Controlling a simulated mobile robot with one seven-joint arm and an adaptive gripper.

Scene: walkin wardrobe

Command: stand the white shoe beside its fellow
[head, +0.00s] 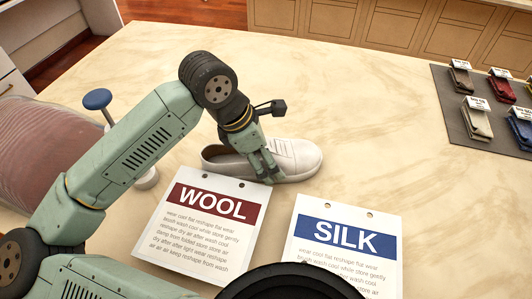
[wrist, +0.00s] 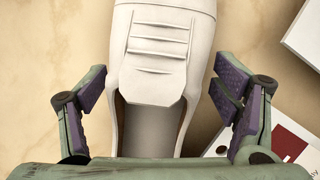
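One white shoe (head: 302,156) lies on the cream tabletop in the head view, its toe to the right. The wrist view shows the shoe (wrist: 168,40) from above, with its tongue, ridged front and dark opening. My gripper (head: 266,172) is low over the shoe's middle in the head view and hides part of it. In the wrist view my gripper (wrist: 162,85) is open, with one purple-padded finger on each side of the shoe. Gaps show between pads and shoe. A second white shoe is not visible in either view.
The WOOL card (head: 205,222) lies just in front of the shoe, the SILK card (head: 345,243) to its right. A grey mat (head: 470,128) with several folded items is at far right. A reddish rounded object (head: 45,150) and a blue knob (head: 97,99) stand left. The table behind is clear.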

